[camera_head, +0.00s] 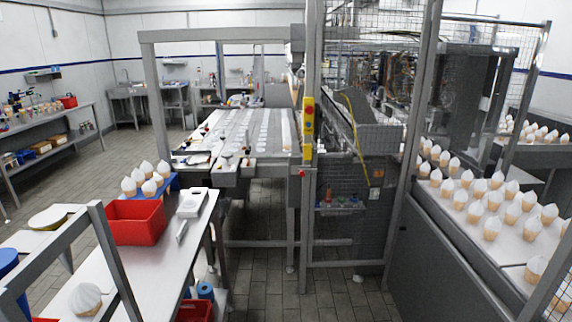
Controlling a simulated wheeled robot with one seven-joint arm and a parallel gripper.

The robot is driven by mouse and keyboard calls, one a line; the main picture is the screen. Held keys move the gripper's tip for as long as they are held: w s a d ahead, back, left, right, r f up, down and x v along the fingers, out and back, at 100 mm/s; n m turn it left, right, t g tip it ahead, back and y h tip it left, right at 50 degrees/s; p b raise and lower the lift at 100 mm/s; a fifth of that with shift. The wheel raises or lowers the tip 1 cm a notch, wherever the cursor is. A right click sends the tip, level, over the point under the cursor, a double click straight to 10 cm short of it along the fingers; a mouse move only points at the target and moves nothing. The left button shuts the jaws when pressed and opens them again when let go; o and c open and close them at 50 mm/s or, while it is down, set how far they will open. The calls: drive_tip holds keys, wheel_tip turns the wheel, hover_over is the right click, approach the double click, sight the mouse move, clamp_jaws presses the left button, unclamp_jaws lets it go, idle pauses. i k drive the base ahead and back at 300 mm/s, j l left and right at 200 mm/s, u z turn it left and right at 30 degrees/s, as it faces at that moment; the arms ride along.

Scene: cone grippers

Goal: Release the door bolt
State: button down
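A caged machine (360,110) with mesh guards stands at centre right. A tall yellow unit (308,128) with a red part is mounted on the grey post (308,220) at the left edge of the mesh door (345,190). It looks like the door's bolt or lock, but it is too small to tell whether the bolt is drawn or thrown. The mesh door appears closed against the post. My gripper is not in view.
A steel table (150,255) at left holds a red bin (136,221), a white device (192,203) and several white-topped cones (146,180). A conveyor (475,215) with many cones runs along the right. Tiled floor (255,285) is clear before the post.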

sight(302, 172)
drive_tip(key=i, duration=1.4)
drive_tip(key=i+l+u, duration=0.1)
drive_tip(key=i, duration=1.25)
drive_tip(key=i+j+u, duration=0.1)
drive_tip(key=u, duration=0.35)
drive_tip(key=i+j, duration=0.3)
